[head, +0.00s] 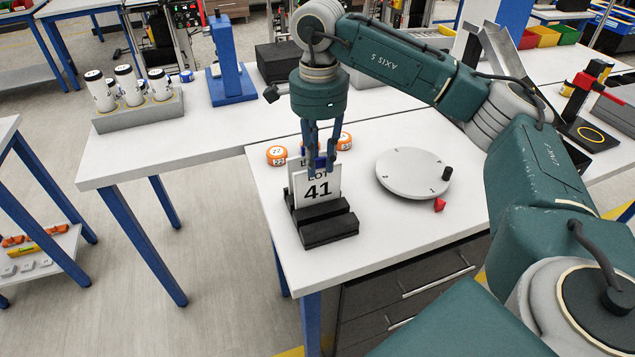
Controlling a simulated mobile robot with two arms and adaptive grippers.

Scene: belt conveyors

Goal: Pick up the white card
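A white card (318,192) marked "LOT 41" stands upright, slightly tilted, in a black slotted holder (329,229) near the left side of the front white table. Behind it is the edge of a second white card, partly hidden. My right gripper (320,168) points down at the top edge of the white card. Its two blue fingers show apart there and overlap the card's top. I cannot tell whether they grip it. My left gripper is not in view.
Several orange-rimmed discs (277,155) lie behind the holder. A round white dial plate (414,173) with a black knob stands to the right, with a small red piece (439,205) beside it. A blue stand (228,70) and a rack of white cylinders (140,110) stand on the table behind.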

